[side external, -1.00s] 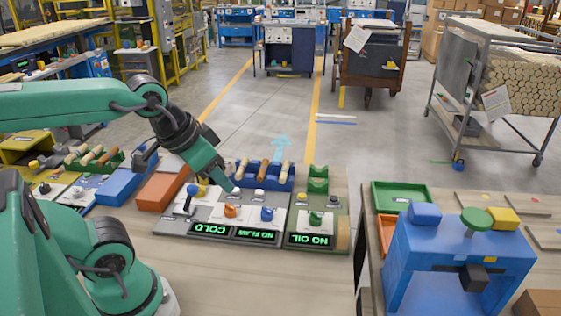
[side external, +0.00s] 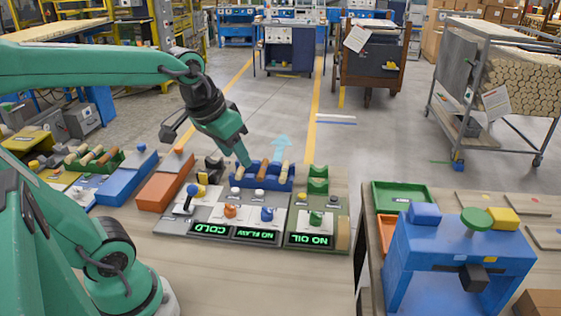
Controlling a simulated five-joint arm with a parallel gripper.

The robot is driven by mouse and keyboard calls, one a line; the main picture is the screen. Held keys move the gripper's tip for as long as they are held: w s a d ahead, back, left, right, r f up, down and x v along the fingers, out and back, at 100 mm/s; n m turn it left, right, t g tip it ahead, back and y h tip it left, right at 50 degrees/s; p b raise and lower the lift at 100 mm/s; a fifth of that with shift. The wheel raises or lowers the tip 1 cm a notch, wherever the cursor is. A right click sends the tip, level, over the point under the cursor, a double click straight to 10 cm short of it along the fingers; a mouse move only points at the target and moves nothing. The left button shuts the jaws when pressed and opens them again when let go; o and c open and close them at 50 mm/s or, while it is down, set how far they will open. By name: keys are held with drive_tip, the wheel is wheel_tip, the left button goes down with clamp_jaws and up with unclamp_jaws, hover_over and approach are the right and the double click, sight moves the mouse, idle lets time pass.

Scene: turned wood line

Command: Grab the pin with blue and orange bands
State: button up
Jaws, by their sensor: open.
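A blue rack (side external: 263,185) stands at the back of the work panel and holds three light wooden pins side by side: a left pin (side external: 240,172), a middle pin (side external: 262,170) and a right pin (side external: 284,170). Their bands are too small to make out, so I cannot tell which has blue and orange bands. My gripper (side external: 207,150) is open and empty, its jaws spread wide. Its green finger points down just above the left pin and partly covers that end of the rack. I cannot tell whether it touches. The dark jaw is apart to the left.
A green rack (side external: 85,163) with several wooden pins stands at far left. Blue (side external: 127,180) and orange (side external: 166,184) blocks lie between. Knobs and lit displays, one reading COLD (side external: 210,230), are in front. Green cradles (side external: 318,180) stand right of the blue rack. A blue press (side external: 450,245) is far right.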

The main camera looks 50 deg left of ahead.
drive_tip(key=w+a+n+g, duration=0.1)
drive_tip(key=w+a+n, duration=0.1)
drive_tip(key=w+a, duration=0.45)
drive_tip(key=n+g, duration=0.4)
drive_tip(key=n, duration=0.1)
approach(242, 168)
drive_tip(key=shift+w+a+f, duration=0.2)
drive_tip(key=shift+a, duration=0.3)
drive_tip(key=shift+w+a+f, duration=0.2)
drive_tip(key=shift+a, duration=0.25)
drive_tip(key=shift+a+f, duration=0.15)
drive_tip(key=shift+a, duration=0.05)
drive_tip(key=shift+d+f, duration=0.1)
drive_tip(key=shift+f, duration=3.85)
clamp_jaws()
drive_tip(key=shift+r, duration=0.2)
